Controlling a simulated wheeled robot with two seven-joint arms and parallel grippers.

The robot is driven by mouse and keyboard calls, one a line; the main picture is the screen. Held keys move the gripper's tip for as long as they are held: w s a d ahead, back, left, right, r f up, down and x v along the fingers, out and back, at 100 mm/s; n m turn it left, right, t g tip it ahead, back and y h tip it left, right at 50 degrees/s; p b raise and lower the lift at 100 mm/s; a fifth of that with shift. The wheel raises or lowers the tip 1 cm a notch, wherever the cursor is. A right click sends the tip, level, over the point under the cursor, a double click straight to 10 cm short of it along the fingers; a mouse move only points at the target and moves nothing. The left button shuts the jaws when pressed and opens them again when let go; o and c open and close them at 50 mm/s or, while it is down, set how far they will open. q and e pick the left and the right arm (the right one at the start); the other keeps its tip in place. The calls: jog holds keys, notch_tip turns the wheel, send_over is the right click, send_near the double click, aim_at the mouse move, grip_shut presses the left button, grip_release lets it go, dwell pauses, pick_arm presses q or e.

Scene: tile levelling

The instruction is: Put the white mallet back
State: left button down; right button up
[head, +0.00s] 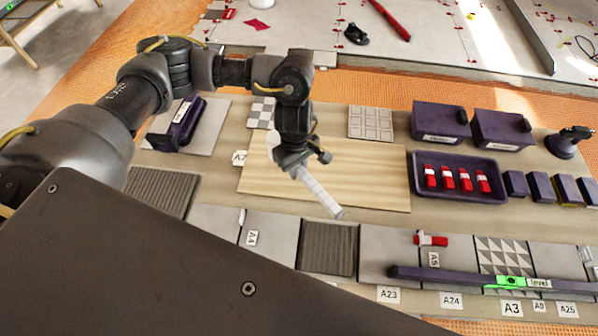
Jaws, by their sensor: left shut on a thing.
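The white mallet (321,193) is in my left gripper (296,167). Its pale handle slants down to the right from the jaws, above the light wooden board (375,175). A white rounded part shows just left of the gripper, partly hidden behind it; it looks like the mallet's head. My left gripper is shut on the mallet. I cannot tell how high the mallet is above the board. My right gripper is not in view.
A dark tray (459,197) with several red-and-white pieces lies right of the board. Dark boxes (440,124) stand behind it. A long dark level (450,277) lies across the front tiles. A dark holder (178,125) on a pale tile stands at the left. Much of the board is clear.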

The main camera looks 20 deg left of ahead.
pick_arm(q)
jog(key=shift+w+f, duration=0.25)
jog(key=shift+f, duration=0.1)
notch_tip(320, 180, down, 3)
jog(key=shift+r+p, duration=0.1)
jog(key=shift+p, duration=0.3)
jog(key=shift+w, duration=0.1)
jog(key=shift+f, duration=0.2)
jog(key=shift+f, duration=0.1)
jog(key=c, duration=1.3)
grip_release()
jog(key=shift+o, duration=0.2)
